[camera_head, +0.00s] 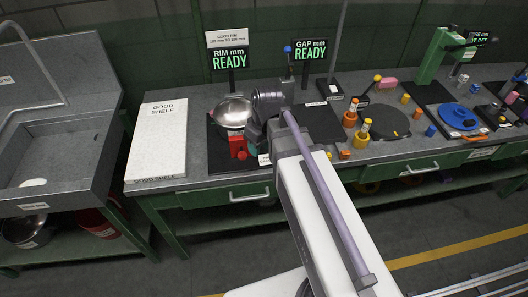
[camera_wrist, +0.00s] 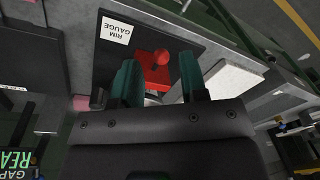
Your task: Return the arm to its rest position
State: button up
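My arm reaches from the bottom of the head view up to the green workbench, with its wrist over the rim gauge area. My gripper (camera_wrist: 158,78) shows in the wrist view as two green fingers standing apart with a gap between them. No held object is visible between the fingertips. Beyond the gap is a red block with a round red knob (camera_wrist: 158,65) on a black plate labelled RIM GAUGE (camera_wrist: 128,50).
A metal pot (camera_head: 232,111) sits just left of my wrist, by the red block (camera_head: 238,147). The white GOOD SHELF board (camera_head: 158,140) and a sink (camera_head: 60,150) lie further left. Right are orange and yellow pieces (camera_head: 362,132), a dark disc (camera_head: 388,121) and a green press (camera_head: 436,55).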

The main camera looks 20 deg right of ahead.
jog(key=s+m+h, duration=0.1)
jog(key=s+m, duration=0.4)
jog(key=s, duration=0.1)
jog(key=shift+s, duration=0.3)
